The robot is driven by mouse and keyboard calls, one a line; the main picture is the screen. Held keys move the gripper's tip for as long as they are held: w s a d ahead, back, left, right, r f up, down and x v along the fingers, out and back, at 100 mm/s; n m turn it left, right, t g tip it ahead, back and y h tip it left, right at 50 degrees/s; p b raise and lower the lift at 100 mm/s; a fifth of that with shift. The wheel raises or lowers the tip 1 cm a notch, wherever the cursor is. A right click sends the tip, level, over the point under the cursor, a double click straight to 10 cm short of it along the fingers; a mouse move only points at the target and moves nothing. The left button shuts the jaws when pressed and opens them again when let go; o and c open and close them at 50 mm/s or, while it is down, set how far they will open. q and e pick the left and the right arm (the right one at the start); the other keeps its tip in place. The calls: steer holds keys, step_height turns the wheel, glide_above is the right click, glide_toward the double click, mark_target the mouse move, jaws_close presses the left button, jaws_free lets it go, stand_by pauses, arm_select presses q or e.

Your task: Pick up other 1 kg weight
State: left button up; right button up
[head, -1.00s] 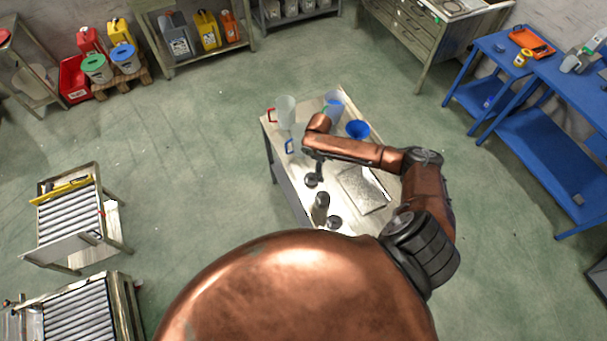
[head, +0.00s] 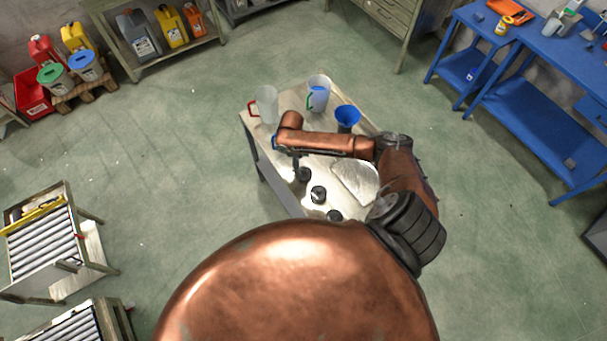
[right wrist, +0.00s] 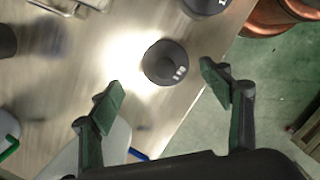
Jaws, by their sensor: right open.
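A dark round weight (right wrist: 166,62) with pale markings, too small to read, stands on the table (right wrist: 165,115) in the right wrist view. It lies just beyond my right gripper's fingertips (right wrist: 162,86), between their lines, with no finger touching it. The gripper is open and empty. In the head view this looks like the far dark weight (head: 303,175), close by the right gripper (head: 296,163), which the arm partly hides. Two more dark pieces stand nearer my body, a middle one (head: 318,195) and a near one (head: 334,215). My left gripper is out of view.
A clear jug with a red handle (head: 266,105), a second jug (head: 318,93) and a blue funnel (head: 347,115) stand at the table's far end. A flat grey plate (head: 355,181) lies right of the weights. Open floor surrounds the table.

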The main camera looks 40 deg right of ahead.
mark_target(303, 171)
steer(key=f, duration=0.3)
steer(key=s+f, duration=0.1)
steer(key=f, duration=0.1)
steer(key=shift+a+f+p, duration=0.1)
steer(key=shift+f+p, duration=0.2)
steer(key=shift+p, duration=0.05)
steer(key=shift+c, duration=0.3)
jaws_close()
steer(key=shift+w+r, duration=0.1)
